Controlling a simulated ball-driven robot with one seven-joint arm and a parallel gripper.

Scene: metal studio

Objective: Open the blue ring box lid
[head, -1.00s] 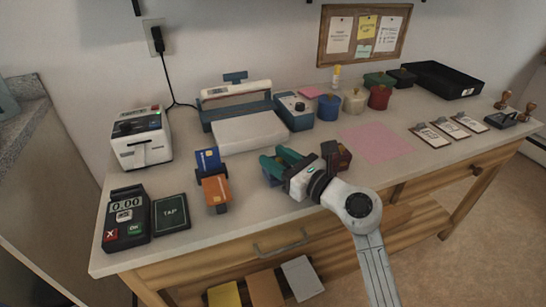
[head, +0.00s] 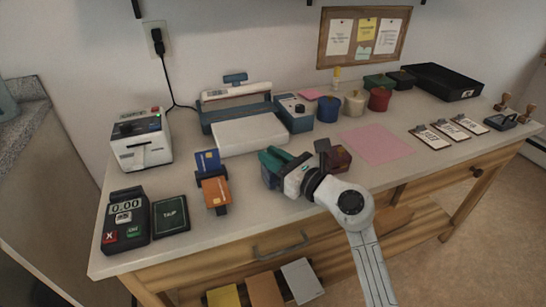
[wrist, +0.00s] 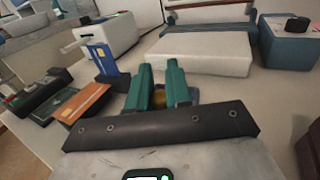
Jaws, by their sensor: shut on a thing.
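The blue ring box (head: 268,179) sits near the front edge of the counter, largely covered by my gripper in the head view. My gripper (head: 274,159) has green fingers that reach over the box from the right. In the wrist view, the fingers (wrist: 160,80) stand close together, with a small gold-coloured part (wrist: 158,97) between them and a bit of the blue box (wrist: 192,95) beside the right finger. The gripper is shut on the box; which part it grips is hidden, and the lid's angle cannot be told.
A dark red box (head: 338,159) stands just right of the gripper. Cards on stands (head: 215,191) are to the left, with a payment terminal (head: 124,222) beyond. A white-topped machine (head: 248,134) stands behind. A pink sheet (head: 378,144) lies to the right.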

